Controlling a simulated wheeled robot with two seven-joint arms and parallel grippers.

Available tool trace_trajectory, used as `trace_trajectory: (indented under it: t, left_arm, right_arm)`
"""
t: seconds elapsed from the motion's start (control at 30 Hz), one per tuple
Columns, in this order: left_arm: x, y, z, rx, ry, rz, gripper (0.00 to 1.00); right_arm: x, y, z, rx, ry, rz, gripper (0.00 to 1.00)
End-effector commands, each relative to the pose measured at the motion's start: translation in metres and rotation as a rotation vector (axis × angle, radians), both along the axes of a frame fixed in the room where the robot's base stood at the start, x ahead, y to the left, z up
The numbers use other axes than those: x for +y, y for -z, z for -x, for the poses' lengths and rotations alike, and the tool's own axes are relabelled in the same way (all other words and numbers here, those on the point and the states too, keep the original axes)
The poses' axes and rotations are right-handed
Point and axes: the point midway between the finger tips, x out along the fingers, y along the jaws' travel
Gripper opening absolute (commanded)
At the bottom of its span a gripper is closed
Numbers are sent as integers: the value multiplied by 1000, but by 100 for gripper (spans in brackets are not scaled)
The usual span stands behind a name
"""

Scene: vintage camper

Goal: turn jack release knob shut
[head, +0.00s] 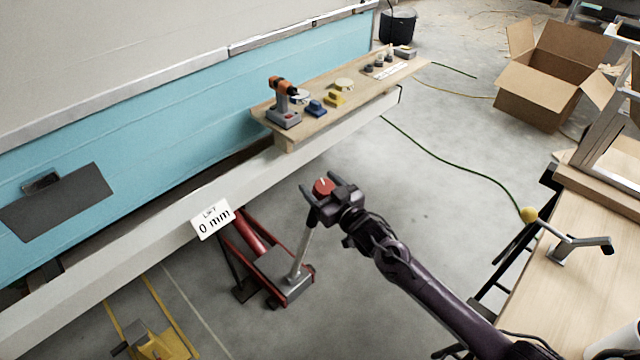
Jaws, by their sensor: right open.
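The jack release knob (323,186) is a round red knob with a pale mark, at the top of the grey handle (302,252) of the red floor jack (292,290). My right gripper (322,193) is open at the knob, its dark fingers to either side of it in the picture. Part of the knob is hidden by the gripper, and I cannot tell whether the fingers touch it. A sign (213,220) reading "LIFT 0 mm" is on the camper's pale lower rail (130,262). My left gripper is not in view.
A wooden shelf (345,92) with an orange drill (283,92) and small parts juts out by the blue camper side. A yellow stand (160,343) is at the lower left. A workbench (570,300) stands at right, with a cardboard box (545,90) behind. Open floor lies between.

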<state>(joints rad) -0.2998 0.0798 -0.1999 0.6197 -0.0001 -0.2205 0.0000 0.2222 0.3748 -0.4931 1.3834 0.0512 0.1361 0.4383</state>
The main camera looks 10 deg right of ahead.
Motion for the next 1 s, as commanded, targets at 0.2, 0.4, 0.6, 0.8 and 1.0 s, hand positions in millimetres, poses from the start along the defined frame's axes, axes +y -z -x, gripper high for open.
trace_trajectory:
  t: [0.2, 0.4, 0.6, 0.8, 1.0]
  left_arm:
    - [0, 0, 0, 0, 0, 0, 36]
    - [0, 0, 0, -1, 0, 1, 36]
    - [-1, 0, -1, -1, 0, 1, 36]
    - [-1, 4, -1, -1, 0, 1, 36]
    - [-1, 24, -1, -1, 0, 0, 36]
  right_arm:
    - [2, 0, -4, 0, -1, -1, 67]
    - [2, 0, -4, 0, -1, 0, 55]
    - [2, 0, -4, 0, 0, 0, 29]
    - [1, 1, -4, -5, -30, 10, 22]
    - [3, 4, -4, -35, -209, 52, 22]
